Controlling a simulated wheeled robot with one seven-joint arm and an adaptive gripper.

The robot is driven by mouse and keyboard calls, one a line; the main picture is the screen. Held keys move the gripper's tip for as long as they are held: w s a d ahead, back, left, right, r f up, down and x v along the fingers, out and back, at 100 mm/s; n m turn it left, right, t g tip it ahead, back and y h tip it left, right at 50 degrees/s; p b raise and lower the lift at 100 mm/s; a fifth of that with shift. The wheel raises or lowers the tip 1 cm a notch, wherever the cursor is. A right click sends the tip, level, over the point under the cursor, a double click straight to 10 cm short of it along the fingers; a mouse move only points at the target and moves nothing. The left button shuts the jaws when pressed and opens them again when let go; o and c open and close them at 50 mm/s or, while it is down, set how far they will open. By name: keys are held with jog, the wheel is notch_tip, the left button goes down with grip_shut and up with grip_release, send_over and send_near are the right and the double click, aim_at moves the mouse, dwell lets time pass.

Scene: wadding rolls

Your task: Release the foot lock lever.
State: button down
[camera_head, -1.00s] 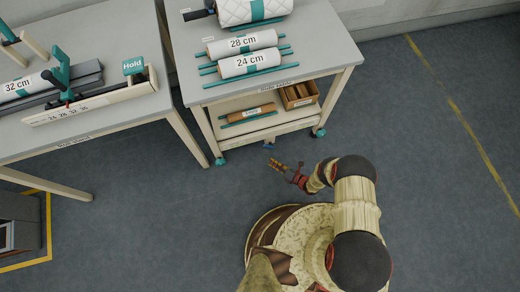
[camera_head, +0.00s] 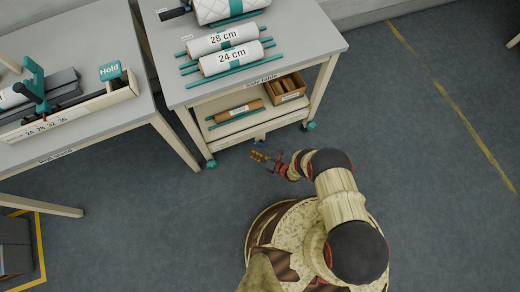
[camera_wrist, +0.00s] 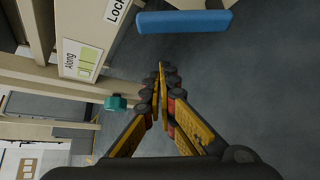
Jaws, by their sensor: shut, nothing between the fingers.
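The foot lock lever is a blue bar (camera_wrist: 185,21) at the top of the wrist view, level and apart from the fingertips. In the head view a small bit of blue (camera_head: 260,138) shows under the front edge of the trolley, mostly hidden. My gripper (camera_head: 254,156) is low in front of the trolley, just short of this blue part. In the wrist view my gripper (camera_wrist: 160,70) has its yellow and black fingers closed together with nothing between them. Their tips point toward the bar, with a gap of floor showing between.
A trolley (camera_head: 290,62) carries labelled rolls on top and a box on its lower shelf. A teal-capped caster (camera_head: 211,163) stands at its front left. A white label reading "Lock" (camera_wrist: 115,10) is beside the bar. A workbench (camera_head: 75,147) stands left; floor is open right.

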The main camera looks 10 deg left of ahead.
jog(key=shift+w+d+r+b, duration=0.25)
jog(key=shift+w+r, duration=0.15)
jog(key=shift+w, duration=0.25)
jog(key=shift+w+d+r+b, duration=0.1)
jog(key=shift+w+d+r, duration=0.25)
jog(key=shift+w, duration=0.3)
jog(key=shift+a, duration=0.1)
